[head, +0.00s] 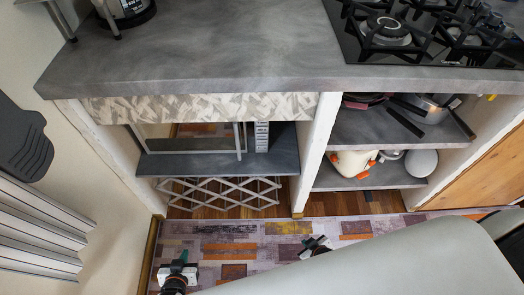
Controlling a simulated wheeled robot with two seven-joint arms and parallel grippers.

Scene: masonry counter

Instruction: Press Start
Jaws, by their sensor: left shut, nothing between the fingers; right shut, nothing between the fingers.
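A microwave-like appliance sits in the open niche under the counter, left of centre in the head view. Its front has a reflective window (190,131), a pale upright handle (239,142) and a narrow light control panel (262,137) with small markings. The markings are too small to read, so I cannot tell which one is Start. My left gripper (183,263) is shut and empty, low in the picture over the rug, apart from the appliance. My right gripper (318,243) is shut and empty, below and right of the panel, partly hidden by my own body.
The grey counter (230,45) overhangs the niche, with a gas hob (430,35) at right. A lattice rack (220,192) is below the appliance. Shelves at right hold pans (432,105) and a pot (352,163). The patterned rug (270,250) in front looks clear.

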